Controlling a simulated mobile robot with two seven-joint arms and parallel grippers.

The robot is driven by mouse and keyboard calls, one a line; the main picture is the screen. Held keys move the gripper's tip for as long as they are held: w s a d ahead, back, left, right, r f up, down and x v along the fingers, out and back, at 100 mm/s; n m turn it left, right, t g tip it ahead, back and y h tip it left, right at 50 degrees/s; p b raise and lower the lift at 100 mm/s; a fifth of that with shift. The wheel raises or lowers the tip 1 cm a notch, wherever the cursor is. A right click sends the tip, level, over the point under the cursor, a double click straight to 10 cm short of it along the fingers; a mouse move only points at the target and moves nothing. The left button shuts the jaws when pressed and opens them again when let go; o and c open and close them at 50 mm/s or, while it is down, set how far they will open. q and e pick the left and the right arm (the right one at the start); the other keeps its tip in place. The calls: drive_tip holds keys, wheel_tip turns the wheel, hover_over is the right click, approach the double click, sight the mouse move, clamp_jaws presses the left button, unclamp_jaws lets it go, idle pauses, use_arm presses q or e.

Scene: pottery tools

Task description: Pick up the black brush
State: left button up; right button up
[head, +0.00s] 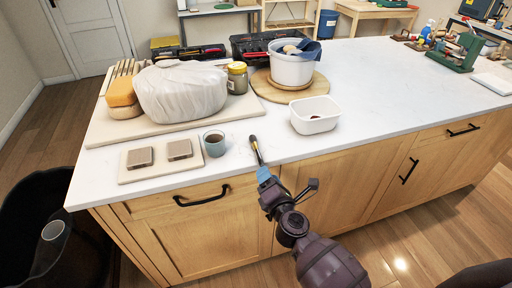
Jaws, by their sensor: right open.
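A thin black brush (257,150) lies near the front edge of the white counter, just right of the small dark cup. Its lower end meets my right gripper's blue-tipped finger in the picture; I cannot tell whether they touch. My right gripper (288,181) is open, its two fingers spread wide, in front of the counter edge and below the brush in the picture. Nothing shows between its fingers. My left gripper is not in view.
The small cup (215,144) and a tile board (130,177) lie left of the brush. A white tub (315,115) stands to the right. Behind are a wrapped clay lump (180,92) and a white bucket (292,69) on a round board. The counter's right-hand middle is clear.

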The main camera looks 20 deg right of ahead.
sight(257, 151)
drive_tip(key=w, duration=0.4)
drive_tip(key=shift+r, duration=0.1)
drive_tip(key=shift+c, duration=0.4)
clamp_jaws()
